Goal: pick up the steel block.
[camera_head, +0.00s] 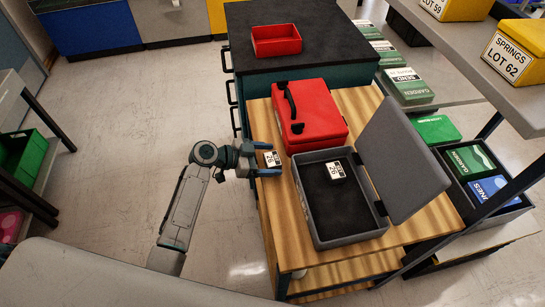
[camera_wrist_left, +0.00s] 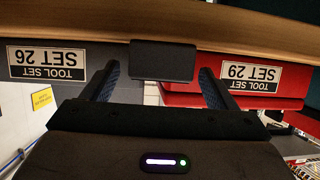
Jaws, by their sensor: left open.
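A small block with a white "26" label on top (camera_head: 271,158) stands on the wooden table near its left edge. It seems to be the steel block. In the left wrist view, which looks upside down, a dark grey block (camera_wrist_left: 163,61) shows ahead between the fingers, with a gap on each side. My left gripper (camera_head: 267,159) is open, with its fingers on either side of the block. I cannot tell how far they reach along it. My right gripper is not in view.
An open grey case (camera_head: 315,215) with dark lining holds another "26" labelled piece (camera_head: 335,171). A closed red case (camera_head: 318,112) lies behind it. A red tray (camera_head: 276,40) sits on the dark cabinet. Shelves with boxes stand right. The floor left of the table is clear.

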